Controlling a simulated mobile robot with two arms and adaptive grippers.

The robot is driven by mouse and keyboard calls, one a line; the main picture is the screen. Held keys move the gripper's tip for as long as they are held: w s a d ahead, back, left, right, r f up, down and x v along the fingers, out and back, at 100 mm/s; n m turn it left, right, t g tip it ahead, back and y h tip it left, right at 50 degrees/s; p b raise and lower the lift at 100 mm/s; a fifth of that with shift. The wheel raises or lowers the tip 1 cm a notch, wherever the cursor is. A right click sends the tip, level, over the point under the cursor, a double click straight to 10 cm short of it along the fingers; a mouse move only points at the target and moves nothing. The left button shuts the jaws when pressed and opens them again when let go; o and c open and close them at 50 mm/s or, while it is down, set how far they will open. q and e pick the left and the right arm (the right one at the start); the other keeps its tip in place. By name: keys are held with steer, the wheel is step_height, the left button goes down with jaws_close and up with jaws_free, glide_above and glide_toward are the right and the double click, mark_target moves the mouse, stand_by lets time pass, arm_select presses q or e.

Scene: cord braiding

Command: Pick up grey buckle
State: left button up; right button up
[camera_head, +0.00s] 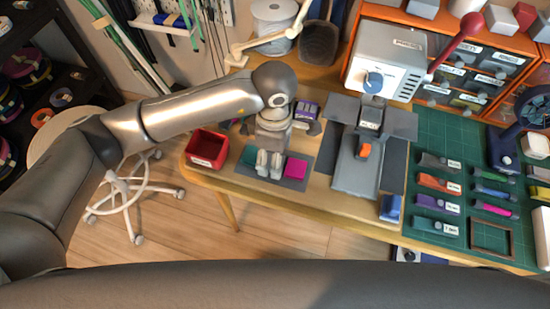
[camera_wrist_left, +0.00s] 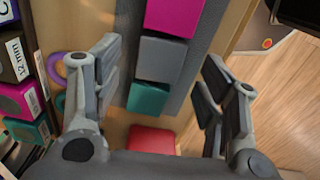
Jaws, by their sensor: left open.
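The grey buckle (camera_wrist_left: 163,60) is a block lying on a dark grey mat (camera_wrist_left: 196,65) in the left wrist view. It sits in a row between a magenta block (camera_wrist_left: 174,15) and a teal block (camera_wrist_left: 148,98). My left gripper (camera_wrist_left: 162,78) is open and empty, its fingers on either side of the row. In the head view my left gripper (camera_head: 269,164) is over the mat between the teal block (camera_head: 249,157) and the magenta block (camera_head: 295,168), and it hides the grey buckle. My right gripper is not in view.
A red bin (camera_head: 208,148) stands left of the mat, near the table's edge. A grey press machine (camera_head: 385,60) with a tray (camera_head: 355,175) stands to the right. A green cutting mat (camera_head: 437,150) with several labelled items lies farther right. Spools stand beside the fingers (camera_wrist_left: 78,62).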

arm_select(q)
step_height(320, 180, down, 2)
steer(key=shift+f, duration=0.1)
steer(key=c, duration=0.8)
